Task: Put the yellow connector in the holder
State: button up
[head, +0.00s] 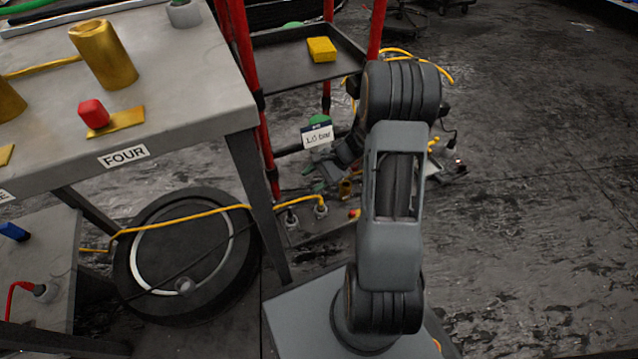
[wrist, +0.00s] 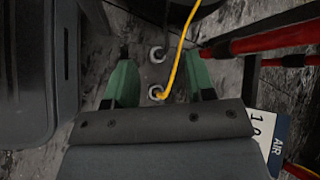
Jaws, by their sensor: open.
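The yellow cable (head: 215,210) runs from the lower left across a black wheel and ends in a pale, ring-shaped connector (head: 320,208) low beside the red-framed cart. In the wrist view this yellow-cabled connector (wrist: 157,93) sits between my gripper's green fingers. A second pale connector (head: 291,220) with a dark cable is beside it and shows farther up in the wrist view (wrist: 157,54). My gripper (wrist: 160,84) is open, with gaps on both sides of the yellow connector. In the head view my arm partly hides the gripper. I cannot tell which thing is the holder.
A grey table marked FOUR (head: 190,115) stands at left, with gold cylinders and a red block (head: 93,113). The red-framed cart (head: 290,65) carries a yellow block (head: 321,49). A pressure sign (head: 317,136) is near my gripper. Floor at right is mostly clear.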

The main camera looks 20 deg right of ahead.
jog(key=s+a+r+n+h, duration=0.2)
jog(key=s+r+n+h, duration=0.2)
jog(key=s+r+n, duration=0.2)
jog(key=s+a+r+n+h, duration=0.3)
jog(key=s+r+n+h, duration=0.2)
jog(key=r, duration=0.5)
jog(key=s+n, duration=0.2)
jog(key=n, duration=0.1)
jog(key=shift+s+r+t, duration=0.3)
jog(key=shift+t, duration=0.1)
